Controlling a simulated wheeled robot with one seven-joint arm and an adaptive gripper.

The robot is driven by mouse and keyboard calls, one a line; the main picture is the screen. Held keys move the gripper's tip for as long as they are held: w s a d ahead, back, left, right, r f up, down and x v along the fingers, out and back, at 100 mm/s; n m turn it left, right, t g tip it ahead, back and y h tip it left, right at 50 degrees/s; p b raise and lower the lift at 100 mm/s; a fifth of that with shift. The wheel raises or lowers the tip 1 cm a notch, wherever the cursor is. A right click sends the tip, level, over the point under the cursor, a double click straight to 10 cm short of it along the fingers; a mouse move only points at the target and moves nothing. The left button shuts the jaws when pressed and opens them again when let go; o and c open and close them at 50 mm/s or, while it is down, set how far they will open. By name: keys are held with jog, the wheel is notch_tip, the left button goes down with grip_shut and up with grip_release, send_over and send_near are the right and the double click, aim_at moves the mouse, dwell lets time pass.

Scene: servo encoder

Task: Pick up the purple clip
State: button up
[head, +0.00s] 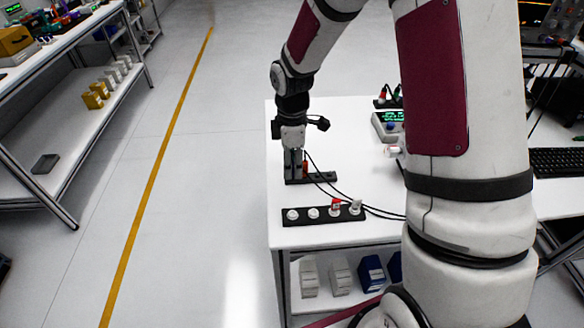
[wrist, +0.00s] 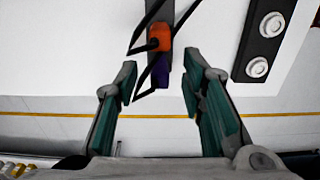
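In the wrist view, the purple clip (wrist: 160,72) sits at the near end of a dark strip, directly beside an orange clip (wrist: 159,36). My gripper (wrist: 159,68) is open, with one fingertip on each side of the purple clip in the picture. Gaps show on both sides, and nothing is held. I cannot tell how far the fingertips are above it. In the head view, my gripper (head: 293,165) points down at the left end of the dark strip (head: 325,177). The orange clip (head: 305,168) shows beside the fingers; the purple clip is hidden there.
Black cables run from the clips across the white table (head: 285,230). A black strip with several white round terminals (head: 313,212) lies nearer the table's front. A meter with a green display (head: 390,122) stands farther back. The table's left edge is close to my gripper.

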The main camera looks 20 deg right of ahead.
jog(key=shift+f, duration=0.35)
jog(key=shift+c, duration=0.6)
grip_shut()
jog(key=shift+r, duration=0.15)
